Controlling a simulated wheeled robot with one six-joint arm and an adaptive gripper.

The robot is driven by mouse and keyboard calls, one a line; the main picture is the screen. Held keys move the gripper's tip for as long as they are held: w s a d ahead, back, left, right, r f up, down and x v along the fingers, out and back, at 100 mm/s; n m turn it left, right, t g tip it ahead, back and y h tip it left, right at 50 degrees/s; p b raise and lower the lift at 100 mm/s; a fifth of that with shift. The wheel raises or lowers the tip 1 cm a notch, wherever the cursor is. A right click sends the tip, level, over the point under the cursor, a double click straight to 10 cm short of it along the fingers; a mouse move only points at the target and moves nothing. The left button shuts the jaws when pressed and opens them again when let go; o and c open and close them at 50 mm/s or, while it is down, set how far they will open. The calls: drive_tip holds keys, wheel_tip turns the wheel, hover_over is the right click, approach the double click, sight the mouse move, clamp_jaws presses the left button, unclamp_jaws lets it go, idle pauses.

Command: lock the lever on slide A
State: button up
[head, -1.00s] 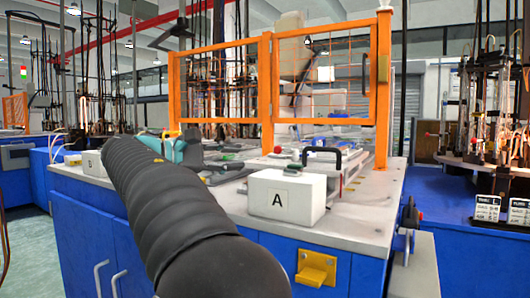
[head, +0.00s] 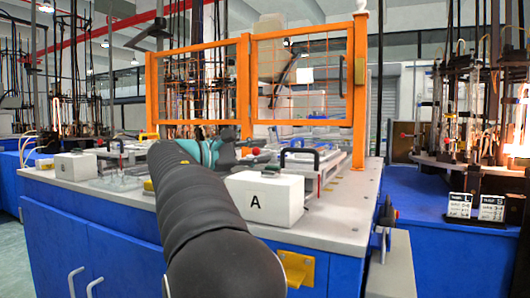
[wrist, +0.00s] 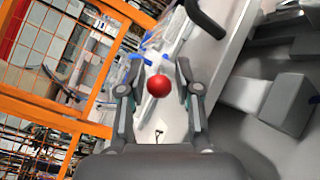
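A white block marked A (head: 265,198) stands at the front of the bench, with slide A's plate and black handle (head: 300,158) behind it. In the wrist view, a red ball knob (wrist: 159,86), apparently the lever's, shows between the two fingers of my gripper (wrist: 160,66). The fingers are apart, with a gap on each side of the ball; I cannot tell its depth relative to the fingertips. In the head view, my gripper (head: 238,148) is left of the black handle, partly hidden by my dark arm. The lever's shaft is not clear.
An orange mesh guard (head: 245,88) stands along the back of the bench (head: 345,215). A white block marked B (head: 75,166) is at the left. A yellow bracket (head: 297,268) sticks out of the blue front. Glassware racks stand at the right.

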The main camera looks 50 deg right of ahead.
drive_tip(key=shift+x, duration=0.9)
clamp_jaws()
